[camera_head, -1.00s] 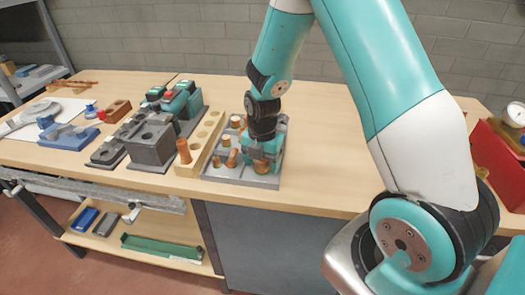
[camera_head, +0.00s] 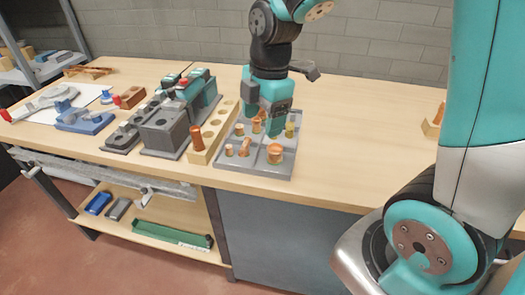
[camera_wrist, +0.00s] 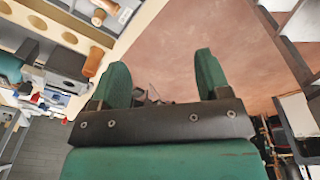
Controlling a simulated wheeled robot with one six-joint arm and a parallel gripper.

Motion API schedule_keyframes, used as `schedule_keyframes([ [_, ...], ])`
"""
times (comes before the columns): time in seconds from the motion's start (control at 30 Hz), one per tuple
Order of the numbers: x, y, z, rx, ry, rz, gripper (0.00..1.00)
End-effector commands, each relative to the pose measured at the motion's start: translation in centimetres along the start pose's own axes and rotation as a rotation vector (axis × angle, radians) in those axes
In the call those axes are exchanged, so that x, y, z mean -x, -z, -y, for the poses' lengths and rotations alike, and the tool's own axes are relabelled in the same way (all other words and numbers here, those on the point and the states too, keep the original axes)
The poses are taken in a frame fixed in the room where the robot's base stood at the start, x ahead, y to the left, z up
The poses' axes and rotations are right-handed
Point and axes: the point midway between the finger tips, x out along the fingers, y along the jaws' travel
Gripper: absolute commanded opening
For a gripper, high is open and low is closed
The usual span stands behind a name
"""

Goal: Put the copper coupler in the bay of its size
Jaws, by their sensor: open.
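A grey tray (camera_head: 252,171) with divided bays stands near the bench's front edge in the head view. Its front right bay holds the widest copper coupler (camera_head: 275,153), upright. Smaller copper pieces (camera_head: 244,147) and (camera_head: 229,150) stand in the front left part, another copper piece (camera_head: 239,129) behind them, and a brass-coloured one (camera_head: 290,130) at the back right. My gripper (camera_head: 262,117) is open above the back of the tray, fingers down, and partly hides a copper piece (camera_head: 257,125). In the wrist view my gripper (camera_wrist: 160,78) has its fingers apart with nothing between them.
A wooden block with round holes (camera_head: 213,134) stands left of the tray, with a copper-brown cylinder (camera_head: 196,138) upright in it. Grey machine blocks (camera_head: 165,132) stand further left.

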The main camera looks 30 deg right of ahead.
Motion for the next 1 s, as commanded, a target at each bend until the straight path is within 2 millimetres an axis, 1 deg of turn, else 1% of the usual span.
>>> schedule_keyframes([
  [0.03, 1.0, 2.0, 1.4, -0.099, -0.011, -0.029, 0.70],
  [0.1, 1.9, 4.3, 3.4, -0.260, -0.010, -0.072, 0.70],
  [0.17, 2.7, 6.2, 5.2, -0.398, -0.001, -0.108, 0.70],
  [0.2, 3.1, 7.4, 6.4, -0.487, 0.010, -0.131, 0.70],
  [0.33, 4.2, 10.3, 10.4, -0.745, 0.061, -0.188, 0.70],
  [0.4, 4.5, 11.3, 12.1, -0.855, 0.091, -0.206, 0.70],
  [0.5, 4.8, 12.3, 13.9, -0.966, 0.125, -0.221, 0.70],
  [0.63, 5.0, 12.7, 14.9, -1.034, 0.147, -0.227, 0.70],
  [1.0, 5.0, 12.7, 14.9, -1.046, 0.150, -0.227, 0.70],
])
